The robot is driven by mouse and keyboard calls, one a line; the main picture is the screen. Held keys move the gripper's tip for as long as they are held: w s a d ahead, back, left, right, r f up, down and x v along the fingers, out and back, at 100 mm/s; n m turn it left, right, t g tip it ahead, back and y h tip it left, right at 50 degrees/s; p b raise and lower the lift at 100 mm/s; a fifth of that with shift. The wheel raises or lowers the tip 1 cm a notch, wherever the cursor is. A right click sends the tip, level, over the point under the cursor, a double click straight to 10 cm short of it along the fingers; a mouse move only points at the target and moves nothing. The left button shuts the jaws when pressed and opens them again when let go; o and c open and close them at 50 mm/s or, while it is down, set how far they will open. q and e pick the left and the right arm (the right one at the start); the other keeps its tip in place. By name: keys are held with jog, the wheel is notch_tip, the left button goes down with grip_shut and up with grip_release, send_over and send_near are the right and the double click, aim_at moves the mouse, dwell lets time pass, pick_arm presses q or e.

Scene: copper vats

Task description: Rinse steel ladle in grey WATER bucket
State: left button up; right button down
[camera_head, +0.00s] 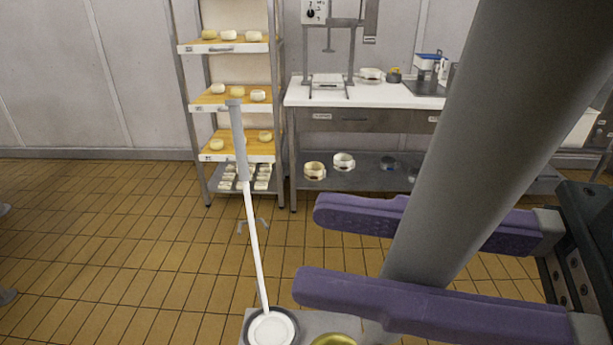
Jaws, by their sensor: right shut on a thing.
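My right gripper (425,265), with two purple fingers, is large and close at the right. It is shut on a thick grey shaft (480,130) that runs down from the top right between the fingers. The shaft looks like a handle; its lower end is hidden behind the nearer finger, so I cannot tell if it is the steel ladle. A thin white rod with a grey grip (239,140) stands tilted at the centre left, its foot at a dark-rimmed white disc (272,330). No grey WATER bucket can be made out. My left gripper is not in view.
The dark-rimmed disc and a yellowish round thing (334,341) are on a grey surface at the bottom edge. A rack (187,48) with white cheeses and a steel bench (300,95) stand against the wall. The tiled floor (110,240) at left is mostly clear.

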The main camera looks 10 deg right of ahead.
notch_tip(320, 180, down, 13)
jog(key=b, duration=0.8)
jog(key=shift+r, duration=0.2)
